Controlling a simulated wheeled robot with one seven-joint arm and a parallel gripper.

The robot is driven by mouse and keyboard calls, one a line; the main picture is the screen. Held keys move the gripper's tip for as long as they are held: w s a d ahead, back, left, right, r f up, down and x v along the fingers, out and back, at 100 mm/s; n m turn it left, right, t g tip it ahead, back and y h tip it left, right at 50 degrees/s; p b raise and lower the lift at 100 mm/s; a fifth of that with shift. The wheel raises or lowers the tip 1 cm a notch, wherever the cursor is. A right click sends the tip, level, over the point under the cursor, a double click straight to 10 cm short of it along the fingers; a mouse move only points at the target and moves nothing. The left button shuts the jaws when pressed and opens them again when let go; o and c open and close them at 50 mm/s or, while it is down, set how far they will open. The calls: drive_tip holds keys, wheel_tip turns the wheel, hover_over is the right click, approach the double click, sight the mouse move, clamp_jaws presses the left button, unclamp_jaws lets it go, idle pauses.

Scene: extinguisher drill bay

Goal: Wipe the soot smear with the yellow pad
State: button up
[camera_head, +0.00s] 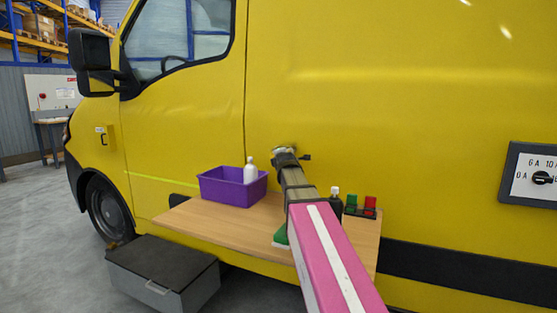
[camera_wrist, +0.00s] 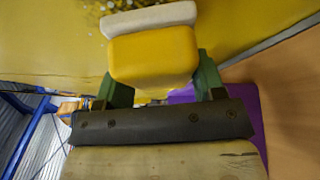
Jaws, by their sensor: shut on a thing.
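The yellow pad (camera_wrist: 152,52) has a pale white layer (camera_wrist: 148,18) on its far side. My gripper (camera_wrist: 162,82) is shut on the pad, with a green finger on each side of it. The pad faces the yellow van's side, and I cannot tell whether it touches. The soot smear (camera_wrist: 117,5) shows as dark specks at the top edge of the wrist view, just beyond the pad, which may hide part of it. In the head view my gripper (camera_head: 284,153) is at the van's side above the table, and the smear cannot be made out.
A wooden table (camera_head: 215,227) stands against the van, with a purple bin (camera_head: 232,190), a white bottle (camera_head: 251,170), another bottle (camera_head: 335,192) and red and green items (camera_head: 370,204). A grey case (camera_head: 160,275) sits on the floor. A dial panel (camera_head: 530,185) is at right.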

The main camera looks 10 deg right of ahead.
drive_tip(key=shift+s+d+r, duration=0.75)
drive_tip(key=shift+s+d, duration=1.3)
drive_tip(key=shift+d, duration=0.25)
drive_tip(key=w+a, duration=0.7)
drive_tip(key=a, duration=0.4)
drive_tip(key=shift+w+a, duration=0.25)
drive_tip(key=shift+a, duration=0.05)
idle(0.3)
drive_tip(key=shift+r, duration=0.15)
drive_tip(key=shift+s+d+r, duration=0.2)
drive_tip(key=shift+s+d, duration=1.3)
drive_tip(key=shift+d, duration=0.25)
drive_tip(key=shift+s+d+r, duration=0.2)
drive_tip(key=shift+s+d, duration=1.3)
drive_tip(key=shift+d, duration=0.3)
drive_tip(key=shift+s+d+r, duration=0.2)
drive_tip(key=shift+s+d, duration=1.3)
drive_tip(key=shift+d, duration=0.25)
drive_tip(key=shift+s+a, duration=0.9)
drive_tip(key=shift+s, duration=0.3)
drive_tip(key=shift+s+a, duration=0.9)
drive_tip(key=shift+s, duration=0.3)
